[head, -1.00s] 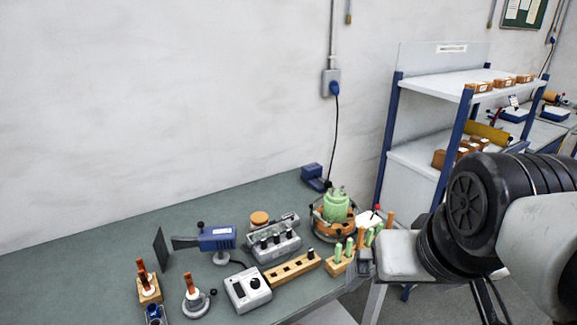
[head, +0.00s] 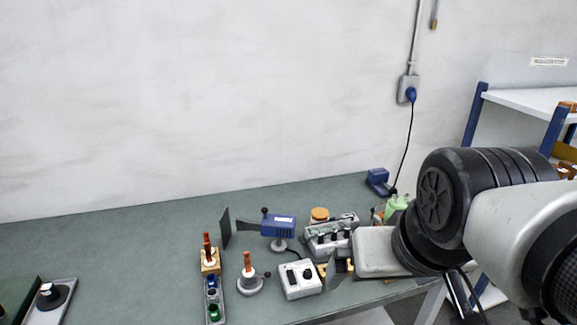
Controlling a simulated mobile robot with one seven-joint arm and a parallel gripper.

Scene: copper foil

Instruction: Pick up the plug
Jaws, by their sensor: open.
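The only thing I can make out as a plug is the blue plug (head: 411,95) in the grey wall socket (head: 403,84), with a black cord hanging from it to the bench. My gripper (head: 341,268) is low over the front part of the bench, just right of the white control box (head: 300,280). Its dark fingers are apart, and I see nothing held between them. The gripper is well below and left of the blue plug.
The green bench top (head: 130,245) is clear at the middle left. A blue tool (head: 279,226), a grey unit with black knobs (head: 330,233) and a round-based stand (head: 249,282) crowd the area near my gripper. A blue shelf (head: 520,105) stands at right.

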